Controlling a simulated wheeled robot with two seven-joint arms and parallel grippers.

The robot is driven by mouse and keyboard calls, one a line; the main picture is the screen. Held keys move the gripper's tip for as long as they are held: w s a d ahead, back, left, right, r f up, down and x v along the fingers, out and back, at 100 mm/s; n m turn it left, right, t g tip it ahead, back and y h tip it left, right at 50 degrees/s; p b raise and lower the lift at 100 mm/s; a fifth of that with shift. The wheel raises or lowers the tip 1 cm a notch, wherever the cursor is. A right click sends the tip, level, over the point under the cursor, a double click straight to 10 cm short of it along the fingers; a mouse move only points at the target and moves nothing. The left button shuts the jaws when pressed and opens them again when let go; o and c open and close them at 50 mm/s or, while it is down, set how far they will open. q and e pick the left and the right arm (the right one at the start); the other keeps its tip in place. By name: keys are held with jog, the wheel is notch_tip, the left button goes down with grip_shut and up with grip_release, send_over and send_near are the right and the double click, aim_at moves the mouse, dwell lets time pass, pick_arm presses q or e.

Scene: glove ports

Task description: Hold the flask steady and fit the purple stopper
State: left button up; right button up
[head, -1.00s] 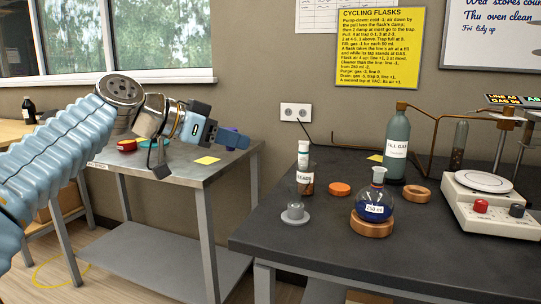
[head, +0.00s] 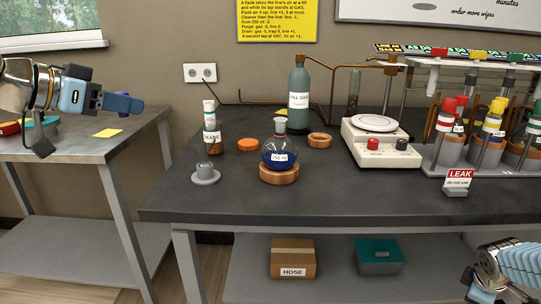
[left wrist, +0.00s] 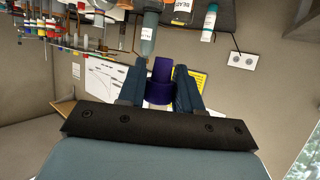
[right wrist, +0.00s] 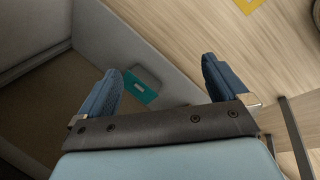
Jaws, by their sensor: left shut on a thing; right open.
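The purple stopper (left wrist: 161,72) is between the fingers of my left gripper (left wrist: 160,90) in the left wrist view. In the head view that gripper (head: 122,103) is shut on it, over the steel side table, well left of the flask. The flask (head: 280,156), round with dark blue liquid, a white label and a narrow pale neck, stands upright in a copper-brown ring (head: 279,174) on the dark bench. My right gripper (right wrist: 162,80) is open and empty in the right wrist view, with floor and a lower shelf beyond; its arm shows low right in the head view.
Around the flask stand a beads bottle (head: 210,130), a grey stand (head: 205,175), an orange disc (head: 248,145), a fill gas bottle (head: 298,95) and a balance (head: 380,140). A tube rack (head: 490,160) is at right. The bench front before the flask is clear.

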jog(key=s+d+r+h, duration=0.2)
jog(key=s+d+r, duration=0.15)
jog(key=r, duration=0.25)
jog(key=s+d+r+g+h, duration=0.1)
jog(key=s+d+r, duration=0.1)
jog(key=d+r, duration=0.35)
jog(key=s+d+r+h, duration=0.2)
jog(key=s+d+r, duration=0.15)
jog(key=r, duration=0.35)
notch_tip(320, 180, up, 16)
jog(key=s+f+m+h, duration=0.1)
jog(key=s+m+h, duration=0.1)
jog(key=m+h, duration=0.1)
jog(key=w+a+r+m+t+y, duration=0.2)
jog(key=w+a+r+m+t, duration=0.3)
jog(key=w+a, duration=0.7)
jog(key=w+a+m+t+y, duration=0.1)
jog(key=w+a+t, duration=0.15)
jog(key=a, duration=0.55)
jog(key=w+a+t+y, duration=0.1)
jog(key=w+a, duration=0.3)
jog(key=a, duration=0.4)
jog(key=m+t+y, duration=0.2)
jog(key=t+y, duration=0.1)
jog(key=y, duration=0.2)
send_near(279, 153)
jog(key=shift+g, duration=0.25)
jog(key=x, duration=1.3)
jog(key=shift+w+a, duration=0.2)
jog(key=shift+w, duration=0.2)
